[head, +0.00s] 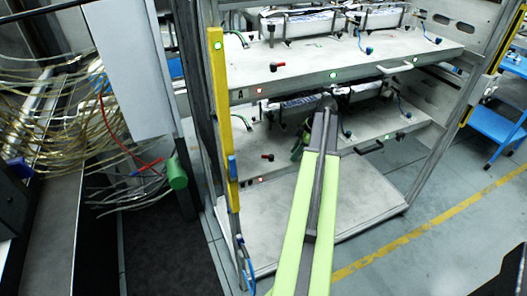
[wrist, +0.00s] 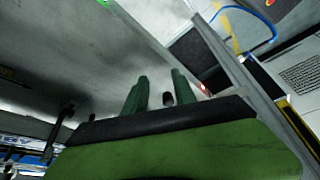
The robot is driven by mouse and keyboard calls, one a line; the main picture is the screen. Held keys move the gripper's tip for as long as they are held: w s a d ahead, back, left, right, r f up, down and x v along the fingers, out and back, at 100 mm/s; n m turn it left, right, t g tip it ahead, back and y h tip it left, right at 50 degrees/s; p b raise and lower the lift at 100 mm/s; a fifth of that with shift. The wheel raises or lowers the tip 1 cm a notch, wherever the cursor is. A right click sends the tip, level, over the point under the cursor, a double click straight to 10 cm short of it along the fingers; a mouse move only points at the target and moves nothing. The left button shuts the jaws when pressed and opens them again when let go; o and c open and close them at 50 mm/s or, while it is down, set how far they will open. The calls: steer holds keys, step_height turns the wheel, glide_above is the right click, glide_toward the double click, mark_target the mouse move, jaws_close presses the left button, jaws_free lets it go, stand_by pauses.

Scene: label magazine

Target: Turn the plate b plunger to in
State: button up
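The lower plate (head: 345,151), which I take to be plate b, is a grey shelf under the upper plate marked A. Its plunger (head: 267,156), small with a red and black knob, stands near the front left corner. My gripper (head: 297,152) is over this plate, a little right of the plunger, partly hidden by my arm. In the wrist view my two green fingers (wrist: 160,84) are apart with a gap between them. A small dark rounded knob (wrist: 168,99), probably the plunger, shows in the gap; contact cannot be told. Its turn position is unclear.
The upper plate (head: 300,80) lies above, with its own red-knobbed plunger (head: 277,67). A yellow upright (head: 218,120) stands at the rack's left corner. Trays and hoses stand behind.

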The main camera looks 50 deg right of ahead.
mark_target(265, 156)
steer(key=w+a, duration=0.2)
steer(key=w, duration=0.1)
steer(key=w+a, duration=0.2)
steer(key=w, duration=0.1)
steer(key=w+a, duration=0.3)
steer(key=shift+w+f+b, duration=0.1)
steer(key=shift+f+b, duration=0.5)
steer(key=shift+f, duration=0.05)
jaws_close()
